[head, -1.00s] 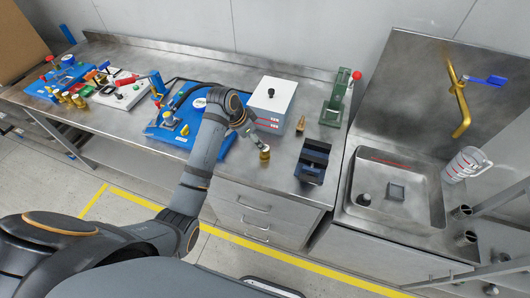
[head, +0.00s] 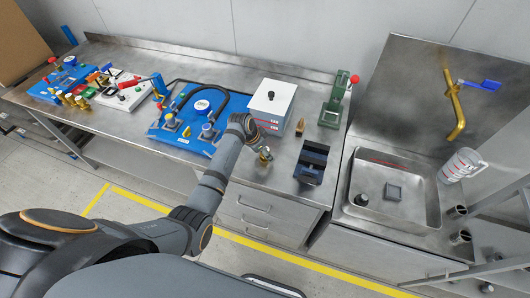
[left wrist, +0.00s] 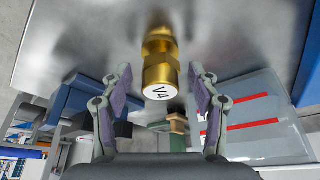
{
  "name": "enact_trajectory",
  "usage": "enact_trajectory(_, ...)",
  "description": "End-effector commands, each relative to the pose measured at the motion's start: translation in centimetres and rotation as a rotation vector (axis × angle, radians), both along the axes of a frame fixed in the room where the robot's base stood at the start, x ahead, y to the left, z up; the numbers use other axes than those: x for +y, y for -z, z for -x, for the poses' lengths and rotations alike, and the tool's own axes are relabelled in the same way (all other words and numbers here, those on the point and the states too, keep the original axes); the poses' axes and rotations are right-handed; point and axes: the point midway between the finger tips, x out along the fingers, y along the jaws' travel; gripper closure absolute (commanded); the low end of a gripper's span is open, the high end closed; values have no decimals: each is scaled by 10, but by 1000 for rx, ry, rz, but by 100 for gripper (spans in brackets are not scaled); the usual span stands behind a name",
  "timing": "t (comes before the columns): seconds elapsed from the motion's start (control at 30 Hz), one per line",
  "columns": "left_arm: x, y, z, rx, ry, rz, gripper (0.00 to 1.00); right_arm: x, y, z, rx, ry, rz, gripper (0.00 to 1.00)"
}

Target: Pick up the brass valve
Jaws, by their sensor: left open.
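The brass valve (left wrist: 160,62) is in the middle of the left wrist view, with a round white end marked "V4" facing the camera. My left gripper (left wrist: 160,85) is open, with one finger on each side of the valve and a visible gap on both sides. In the head view my left gripper (head: 262,150) is at the bench front, left of the dark blue vise, and it mostly hides the valve. My right gripper is not in view.
A white box with a black knob (head: 271,106) stands just behind the gripper. The dark blue vise (head: 311,163), a small brass fitting (head: 300,127) and a green press (head: 334,104) are to the right. A blue pump board (head: 165,135) is left; a sink (head: 368,211) is far right.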

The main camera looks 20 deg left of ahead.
Motion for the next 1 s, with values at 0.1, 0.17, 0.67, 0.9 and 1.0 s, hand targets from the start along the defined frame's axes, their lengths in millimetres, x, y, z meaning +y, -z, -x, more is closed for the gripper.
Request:
enact_trajectory(0.1,-1,3,-1,-1,0,-1,39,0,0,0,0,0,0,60)
enact_trajectory(0.17,-1,3,-1,-1,0,-1,39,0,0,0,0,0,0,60)
enact_trajectory(0.67,-1,3,-1,-1,0,-1,97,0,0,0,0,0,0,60)
enact_trajectory(0.9,-1,2,-1,-1,0,0,100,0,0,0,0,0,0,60)
enact_trajectory(1.0,-1,0,-1,-1,0,0,100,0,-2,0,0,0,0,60)
